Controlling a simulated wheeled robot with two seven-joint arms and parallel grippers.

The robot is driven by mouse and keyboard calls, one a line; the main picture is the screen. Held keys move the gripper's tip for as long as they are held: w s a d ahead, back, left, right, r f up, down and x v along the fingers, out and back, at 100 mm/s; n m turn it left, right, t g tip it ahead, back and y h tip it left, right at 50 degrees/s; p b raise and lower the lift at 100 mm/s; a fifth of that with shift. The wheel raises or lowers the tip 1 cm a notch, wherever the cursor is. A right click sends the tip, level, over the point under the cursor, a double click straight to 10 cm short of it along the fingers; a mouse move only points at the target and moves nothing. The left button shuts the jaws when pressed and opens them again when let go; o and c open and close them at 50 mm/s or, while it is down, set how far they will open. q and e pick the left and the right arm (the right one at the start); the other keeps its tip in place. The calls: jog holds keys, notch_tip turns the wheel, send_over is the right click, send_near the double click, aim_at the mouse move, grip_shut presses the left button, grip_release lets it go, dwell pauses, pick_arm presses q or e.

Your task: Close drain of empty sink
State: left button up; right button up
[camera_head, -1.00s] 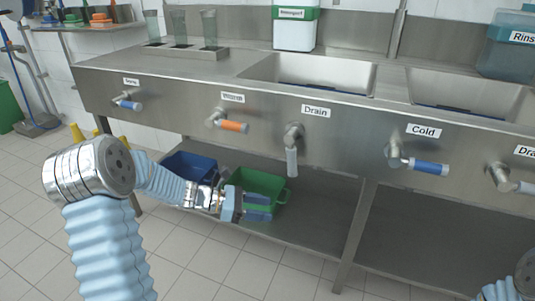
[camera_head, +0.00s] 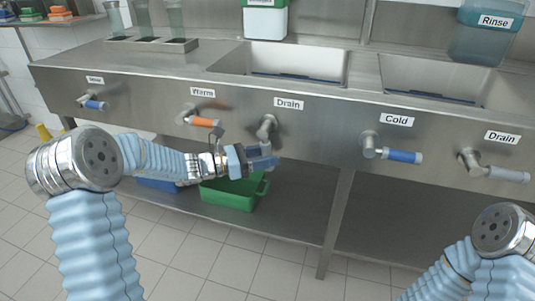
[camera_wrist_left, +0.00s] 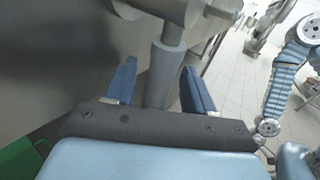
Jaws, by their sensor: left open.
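The left sink's drain valve (camera_head: 267,127) sits under its "Drain" label (camera_head: 289,103); in the head view its grey handle is mostly hidden behind my left gripper (camera_head: 264,157). The left wrist view shows the grey handle (camera_wrist_left: 167,62) hanging down between the two blue fingers of my open left gripper (camera_wrist_left: 158,88), with gaps on both sides. The left sink (camera_head: 277,62) shows a dark strip at its bottom. The right drain valve (camera_head: 490,168) has its grey handle lying sideways to the right. My right arm shows at the lower right, but its gripper is out of view.
An orange warm handle (camera_head: 205,123) is just left of my gripper, and a blue cold handle (camera_head: 402,156) is to the right. A green crate (camera_head: 232,196) and a blue crate (camera_head: 160,185) stand on the lower shelf. A green-lidded container (camera_head: 266,18) stands behind the sink.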

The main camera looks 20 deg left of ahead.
pick_arm(q)
jog(key=shift+w+d, duration=0.2)
jog(key=shift+d, duration=0.15)
grip_shut()
jog(key=shift+f, duration=0.1)
